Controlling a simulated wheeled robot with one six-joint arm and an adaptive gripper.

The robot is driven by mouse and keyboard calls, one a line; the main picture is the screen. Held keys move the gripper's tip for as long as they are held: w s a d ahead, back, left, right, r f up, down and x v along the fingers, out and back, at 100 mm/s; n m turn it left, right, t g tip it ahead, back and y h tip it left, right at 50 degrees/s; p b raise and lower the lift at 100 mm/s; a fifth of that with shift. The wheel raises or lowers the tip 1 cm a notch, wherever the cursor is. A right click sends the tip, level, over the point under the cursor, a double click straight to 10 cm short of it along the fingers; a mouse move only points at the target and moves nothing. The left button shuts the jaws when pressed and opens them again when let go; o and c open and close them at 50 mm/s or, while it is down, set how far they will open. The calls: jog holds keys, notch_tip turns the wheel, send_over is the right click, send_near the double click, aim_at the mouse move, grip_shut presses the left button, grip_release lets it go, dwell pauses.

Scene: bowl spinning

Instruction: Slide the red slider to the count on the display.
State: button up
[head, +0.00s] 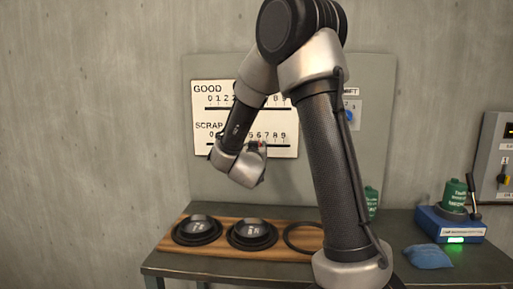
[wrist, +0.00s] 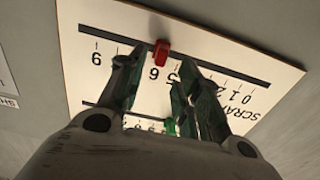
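The white board (head: 285,95) on the wall panel has a GOOD scale above a SCRAP scale. In the wrist view it appears upside down. The red slider (wrist: 161,52) sits on the dark SCRAP track (wrist: 225,70), about at the 6. My gripper (wrist: 158,64) is open, its fingers apart on either side of the slider; whether they touch it I cannot tell. In the head view my gripper (head: 258,147) is at the SCRAP row and mostly hides the slider. The display (head: 509,130) on the grey box is cut by the right edge, its count unreadable.
Below the board, a wooden board (head: 222,250) holds black bowls (head: 199,229) and a ring (head: 304,237) on the bench. A blue device (head: 449,225), a green canister (head: 455,195) and a blue cloth (head: 428,257) are right.

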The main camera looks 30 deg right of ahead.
jog(key=shift+x, duration=2.25)
grip_shut()
